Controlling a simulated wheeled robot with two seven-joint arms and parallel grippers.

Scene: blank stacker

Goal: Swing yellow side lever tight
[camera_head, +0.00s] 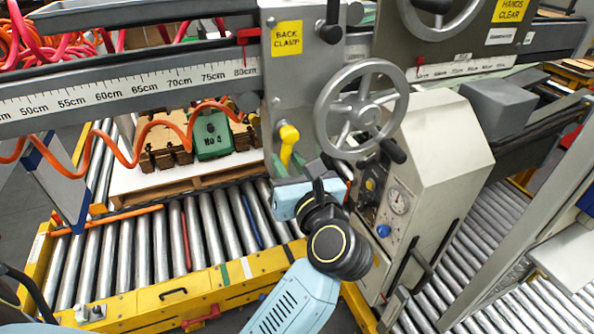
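The yellow side lever (287,146) hangs down from a rounded yellow knob on the side of the grey clamp housing, under the yellow BACK CLAMP label (287,38). It points down and slightly left.
A spoked handwheel (361,110) stands just right of the lever. A cream control cabinet (440,150) with a gauge is close to my arm on the right. A coiled orange hose (130,160) hangs at left. A pallet (190,187) with stacked blanks sits on the rollers behind.

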